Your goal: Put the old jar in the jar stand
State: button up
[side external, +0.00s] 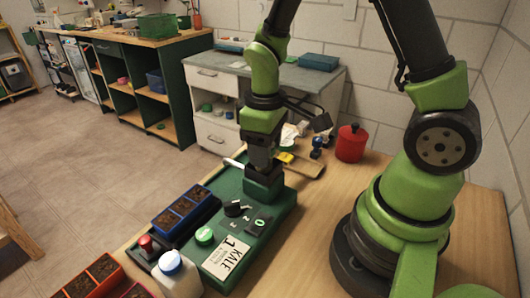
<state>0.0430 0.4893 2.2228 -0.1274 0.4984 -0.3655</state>
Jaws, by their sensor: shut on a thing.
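My gripper (263,165) points down at the back end of a dark green box. Its fingertips are right above or inside a raised dark green block (264,188) there. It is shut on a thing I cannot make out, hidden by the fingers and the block. I cannot tell whether this is the old jar, or whether the block is the jar stand. A red lidded pot (350,145) stands apart, behind and to the right of my gripper. A white bottle with a blue cap (178,275) stands at the front.
The green box carries a green button (204,236), black controls and a KALE label (226,257). A blue soil tray (186,212) lies left of it and red soil trays (94,277) at the front left. Small items lie behind my gripper. Bare wood (300,245) is clear right of the box.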

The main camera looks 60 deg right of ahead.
notch_tip(320, 180, up, 8)
jog(key=shift+f, duration=0.1)
jog(key=shift+d+r, duration=0.2)
jog(key=shift+d, duration=0.2)
jog(key=s+d+f, duration=0.1)
jog(key=d+f, duration=0.3)
jog(key=d, duration=0.3)
jog(key=s+d+f, duration=0.2)
jog(key=d+f, duration=0.1)
jog(key=d, duration=0.4)
jog(key=shift+d+f, duration=0.2)
jog(key=shift+f, duration=2.45)
jog(key=shift+d+f, duration=0.15)
jog(key=shift+f, duration=2.45)
jog(key=shift+f, duration=0.1)
jog(key=o, duration=1)
jog(key=shift+c, duration=0.2)
